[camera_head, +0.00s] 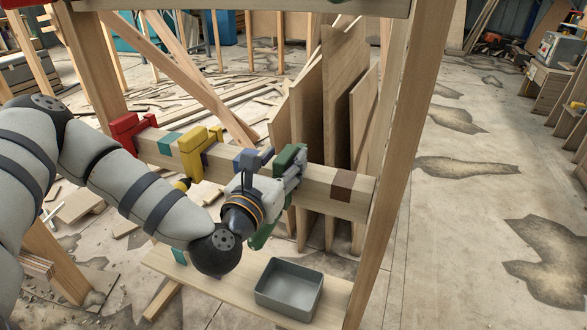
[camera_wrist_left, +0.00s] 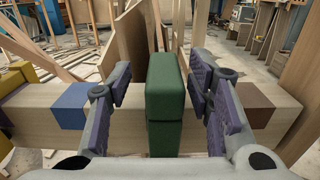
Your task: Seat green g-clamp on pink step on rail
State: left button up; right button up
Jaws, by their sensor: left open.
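The green g-clamp (camera_head: 290,158) sits upright over the wooden rail (camera_head: 322,183), between a blue step (camera_wrist_left: 70,106) and a brown step (camera_head: 342,185). In the left wrist view the green g-clamp (camera_wrist_left: 166,105) stands between the two purple-padded fingers of my left gripper (camera_wrist_left: 160,92). A gap shows on each side, so the gripper is open around it and not gripping. In the head view my left gripper (camera_head: 274,172) partly covers the clamp and the rail. I see no pink step; whether one lies under the clamp I cannot tell. My right gripper is not in view.
A yellow clamp (camera_head: 194,151) and a red clamp (camera_head: 126,132) sit farther left on the rail, with a teal step (camera_head: 172,143) between them. A grey bin (camera_head: 290,289) stands on the lower board. A tall post (camera_head: 400,150) bounds the rail's right end. Boards lean behind.

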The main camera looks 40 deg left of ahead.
aim_at(292, 146)
pick_arm(q)
jog(key=x, duration=0.3)
jog(key=shift+w+d+r, duration=0.1)
jog(key=shift+w+d, duration=0.05)
jog(key=shift+w, duration=0.2)
grip_shut()
jog(key=shift+r, duration=0.1)
